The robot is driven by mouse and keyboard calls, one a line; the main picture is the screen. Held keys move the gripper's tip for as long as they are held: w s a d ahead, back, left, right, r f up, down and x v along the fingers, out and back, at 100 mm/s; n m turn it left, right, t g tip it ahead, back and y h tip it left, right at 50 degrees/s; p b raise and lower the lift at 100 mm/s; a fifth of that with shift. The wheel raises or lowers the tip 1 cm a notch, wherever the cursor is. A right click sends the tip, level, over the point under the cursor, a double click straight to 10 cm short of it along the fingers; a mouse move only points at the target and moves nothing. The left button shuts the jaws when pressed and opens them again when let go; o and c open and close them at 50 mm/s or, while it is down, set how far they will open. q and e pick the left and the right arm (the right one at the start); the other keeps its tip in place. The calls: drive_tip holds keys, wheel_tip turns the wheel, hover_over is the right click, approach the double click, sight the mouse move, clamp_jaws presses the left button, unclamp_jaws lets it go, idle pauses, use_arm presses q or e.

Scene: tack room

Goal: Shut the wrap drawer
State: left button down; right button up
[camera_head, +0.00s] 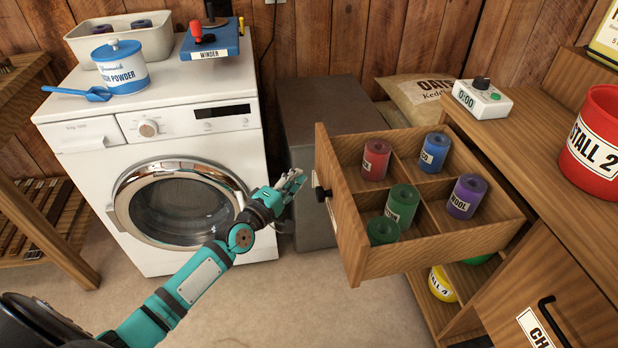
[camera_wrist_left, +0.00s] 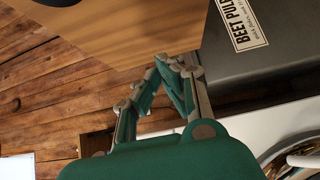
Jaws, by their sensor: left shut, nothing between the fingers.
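The wooden wrap drawer (camera_head: 345,235) is pulled far out of the cabinet on the right. It has dividers, and its front faces left with a black knob (camera_head: 320,192) on it. Inside stand a red roll (camera_head: 375,160), a blue roll (camera_head: 434,152), a purple roll (camera_head: 466,196) and two green rolls (camera_head: 401,206). My left gripper (camera_head: 295,182) is shut and empty, just left of the drawer front near the knob. In the left wrist view the shut fingers (camera_wrist_left: 172,68) are close to the wooden drawer front (camera_wrist_left: 120,30); contact is unclear. My right gripper is not in view.
A white washing machine (camera_head: 85,140) stands at the left. A dark grey bin (camera_head: 300,110) labelled beet pulp (camera_wrist_left: 270,40) stands behind my gripper. A timer (camera_head: 482,98) and a red bucket (camera_head: 595,145) are on the cabinet top. Floor in front is clear.

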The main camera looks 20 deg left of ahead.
sight(320, 166)
use_arm(q)
drive_tip(key=shift+w+d, duration=0.45)
drive_tip(key=shift+d, duration=0.35)
drive_tip(key=shift+w+d, duration=0.4)
drive_tip(key=shift+d, duration=0.35)
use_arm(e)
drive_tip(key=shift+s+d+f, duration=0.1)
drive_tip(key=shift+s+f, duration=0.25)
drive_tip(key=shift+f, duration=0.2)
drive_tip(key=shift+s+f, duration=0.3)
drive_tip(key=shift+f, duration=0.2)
